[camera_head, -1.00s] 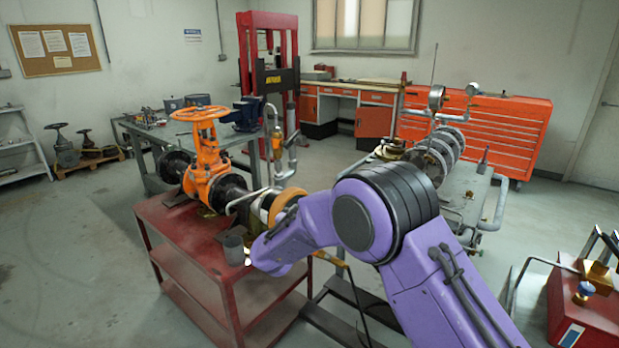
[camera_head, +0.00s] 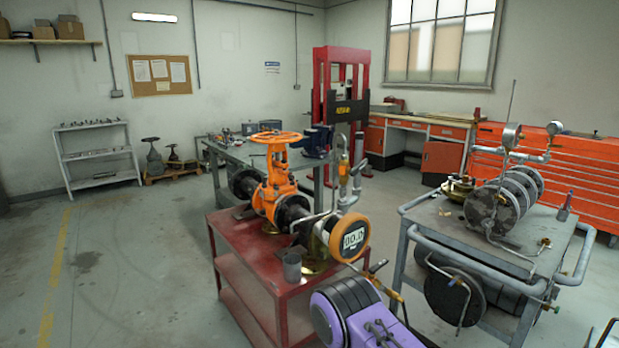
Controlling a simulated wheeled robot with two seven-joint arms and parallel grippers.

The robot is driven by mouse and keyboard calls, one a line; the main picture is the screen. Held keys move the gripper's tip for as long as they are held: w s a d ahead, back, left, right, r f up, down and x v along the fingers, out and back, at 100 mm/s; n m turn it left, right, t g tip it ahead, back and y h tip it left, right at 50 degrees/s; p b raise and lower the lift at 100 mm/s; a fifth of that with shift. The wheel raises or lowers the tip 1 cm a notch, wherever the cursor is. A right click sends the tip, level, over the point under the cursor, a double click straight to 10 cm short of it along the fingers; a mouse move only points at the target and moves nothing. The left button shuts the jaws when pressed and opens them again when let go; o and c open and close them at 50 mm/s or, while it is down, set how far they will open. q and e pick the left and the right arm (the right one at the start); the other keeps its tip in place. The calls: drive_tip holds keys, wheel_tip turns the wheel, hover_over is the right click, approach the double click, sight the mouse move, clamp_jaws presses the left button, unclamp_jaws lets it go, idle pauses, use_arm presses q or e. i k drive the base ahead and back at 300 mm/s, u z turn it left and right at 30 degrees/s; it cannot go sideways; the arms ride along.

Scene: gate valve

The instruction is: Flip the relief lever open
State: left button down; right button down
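An orange gate valve (camera_head: 272,188) with an orange handwheel (camera_head: 276,137) stands on the red cart (camera_head: 238,230). At its right end a round orange-rimmed digital gauge (camera_head: 353,238) faces me. Behind the gauge a pipe assembly with a brass-orange relief fitting (camera_head: 343,174) rises upright. Its lever is too small to tell apart, so I cannot tell its position. A purple link of my arm shows at the bottom centre, in front of the cart. Neither of my grippers is in view.
A grey cart (camera_head: 420,222) with a flanged vessel and gauges stands at right. A grey cup (camera_head: 291,264) sits on the red cart's near edge. A workbench (camera_head: 232,153) and red press frame (camera_head: 320,95) stand behind. The floor at left is clear.

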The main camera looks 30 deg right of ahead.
sight(353, 172)
drive_tip(key=u, duration=1.25)
drive_tip(key=k, duration=0.65)
drive_tip(key=z, duration=1.75)
drive_tip(key=i, duration=0.4)
drive_tip(key=z, duration=0.05)
